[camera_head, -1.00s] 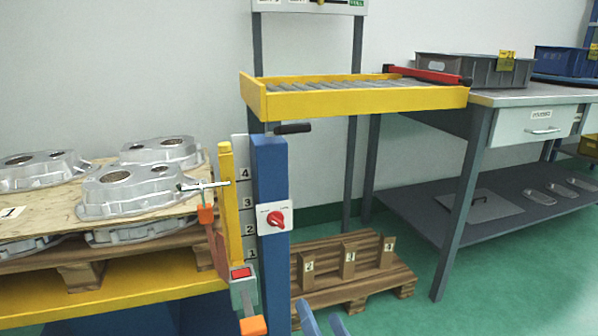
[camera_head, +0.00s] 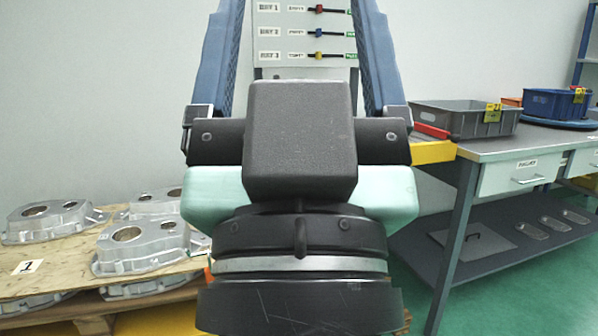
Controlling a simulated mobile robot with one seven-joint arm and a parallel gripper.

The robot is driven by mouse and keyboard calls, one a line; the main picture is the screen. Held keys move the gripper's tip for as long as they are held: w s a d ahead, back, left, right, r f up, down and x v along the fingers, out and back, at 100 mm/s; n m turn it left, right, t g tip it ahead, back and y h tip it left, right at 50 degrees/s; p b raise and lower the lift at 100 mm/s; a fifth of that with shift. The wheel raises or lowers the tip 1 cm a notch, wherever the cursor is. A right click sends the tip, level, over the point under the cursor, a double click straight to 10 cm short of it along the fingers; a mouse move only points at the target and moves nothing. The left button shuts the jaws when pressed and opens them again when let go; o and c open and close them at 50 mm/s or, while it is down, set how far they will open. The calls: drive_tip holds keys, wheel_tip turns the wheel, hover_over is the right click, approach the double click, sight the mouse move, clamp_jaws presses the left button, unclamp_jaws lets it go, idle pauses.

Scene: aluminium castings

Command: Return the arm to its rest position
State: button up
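My gripper (camera_head: 298,22) is large in the centre of the head view, close to the camera. Its two blue fingers point up and stand wide apart at the left and right, and run to the top edge of the picture. Nothing is held between them; only the wall panel shows behind. The black and mint-green gripper body fills the lower middle. It hides most of the yellow roller conveyor, the blue post and the small pallet on the floor.
Aluminium castings (camera_head: 143,246) lie on a wooden board (camera_head: 62,277) at the left. At the right stands a grey workbench (camera_head: 520,143) with a grey crate (camera_head: 465,119) and a blue crate (camera_head: 556,104). A labelled panel (camera_head: 305,52) is behind. Green floor (camera_head: 500,285) shows at lower right.

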wheel_tip(320, 180, up, 38)
drive_tip(key=p, duration=3.7)
drive_tip(key=shift+s+r, duration=0.15)
drive_tip(key=shift+r, duration=0.05)
